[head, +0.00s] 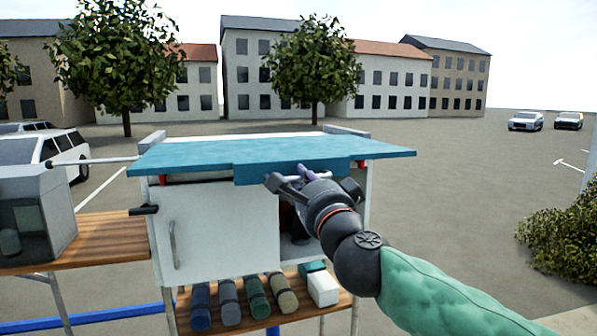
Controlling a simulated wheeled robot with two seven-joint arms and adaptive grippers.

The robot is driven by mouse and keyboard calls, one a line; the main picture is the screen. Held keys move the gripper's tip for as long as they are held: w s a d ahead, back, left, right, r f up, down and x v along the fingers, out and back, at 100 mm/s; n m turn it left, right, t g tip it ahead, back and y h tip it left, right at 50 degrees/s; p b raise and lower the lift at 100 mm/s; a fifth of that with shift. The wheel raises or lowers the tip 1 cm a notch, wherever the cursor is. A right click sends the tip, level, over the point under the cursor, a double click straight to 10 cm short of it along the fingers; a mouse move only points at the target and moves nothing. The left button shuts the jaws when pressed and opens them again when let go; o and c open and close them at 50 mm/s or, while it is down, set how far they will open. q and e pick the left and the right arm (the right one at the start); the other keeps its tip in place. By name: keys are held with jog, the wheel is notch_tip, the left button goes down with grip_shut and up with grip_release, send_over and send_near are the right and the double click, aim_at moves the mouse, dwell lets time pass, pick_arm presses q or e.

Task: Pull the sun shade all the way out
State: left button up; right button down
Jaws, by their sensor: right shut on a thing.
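The sun shade (200,157) is a flat teal panel over the top of a white cabinet, reaching past both its sides, with a lower flap at the middle of its front edge. My right gripper (302,173) comes in from the lower right and is shut at that front flap, on the shade's edge or a bar there. The wrist and fingers hide the exact contact. My left gripper is not in view.
The white cabinet (205,235) has a closed left door with a handle, and its right side looks open and dark. Several rolled bundles (255,296) and a white box (323,289) lie on the wooden shelf below. A grey box (45,215) stands on the left wooden table (105,238).

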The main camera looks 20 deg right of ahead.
jog(key=shift+s, duration=1.55)
jog(key=shift+f, duration=0.1)
jog(key=c, duration=1.4)
grip_release()
jog(key=shift+o, duration=1.2)
jog(key=shift+s, duration=0.25)
